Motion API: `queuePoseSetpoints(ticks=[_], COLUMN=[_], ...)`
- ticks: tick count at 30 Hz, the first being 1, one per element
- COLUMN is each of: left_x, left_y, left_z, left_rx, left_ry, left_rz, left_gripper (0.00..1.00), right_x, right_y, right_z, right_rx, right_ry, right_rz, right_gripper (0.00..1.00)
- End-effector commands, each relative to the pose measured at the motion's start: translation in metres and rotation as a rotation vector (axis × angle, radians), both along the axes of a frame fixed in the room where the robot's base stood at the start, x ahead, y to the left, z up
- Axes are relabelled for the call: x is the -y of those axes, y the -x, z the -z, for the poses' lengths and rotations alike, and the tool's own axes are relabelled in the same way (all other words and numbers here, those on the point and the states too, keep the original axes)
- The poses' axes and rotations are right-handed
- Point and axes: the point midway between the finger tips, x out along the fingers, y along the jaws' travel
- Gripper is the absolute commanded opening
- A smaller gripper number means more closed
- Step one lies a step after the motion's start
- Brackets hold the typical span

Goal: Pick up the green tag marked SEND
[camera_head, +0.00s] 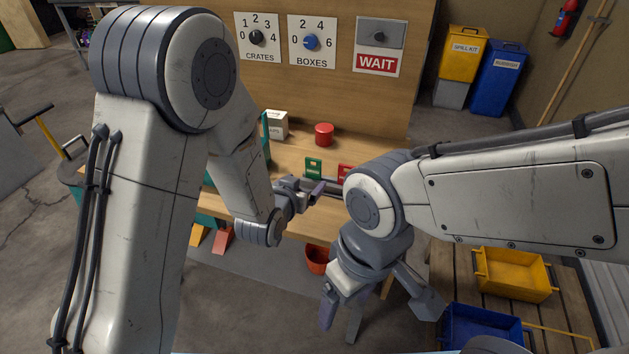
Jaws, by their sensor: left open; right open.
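A small green tag (313,168) stands on the wooden bench, left of a red tag (346,171). Its lettering is too small to read. My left gripper (315,192) is open and empty, just in front of and below the green tag in the picture. I see no clear contact between them. My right gripper (378,308) is open and empty, pointing down in front of the bench at lower centre. My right arm's wrist partly hides the red tag.
A red round object (324,134) and a white box (275,124) stand behind the tags. The back panel carries CRATES (257,38) and BOXES (312,41) dials and a WAIT sign (377,64). Yellow (513,275) and blue (482,325) bins are at lower right.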

Motion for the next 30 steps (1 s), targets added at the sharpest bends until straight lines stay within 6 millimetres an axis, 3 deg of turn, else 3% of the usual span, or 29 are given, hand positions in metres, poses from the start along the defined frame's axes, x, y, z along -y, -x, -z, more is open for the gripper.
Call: queuePoseSetpoints(ticks=[24,30], left_x=[0.02,0.024], left_y=[-0.089,-0.1], left_z=[0.035,0.04], left_rx=[0.041,0.041], left_ry=[0.012,0.012], left_rz=[-0.009,-0.008], left_gripper=[0.91,0.91], right_x=[0.0,0.0], right_y=[0.0,0.0], right_z=[-0.012,-0.012], right_rx=[0.0,0.0], right_ry=[0.0,0.0], right_rz=[0.0,0.0], right_gripper=[0.8,0.8])
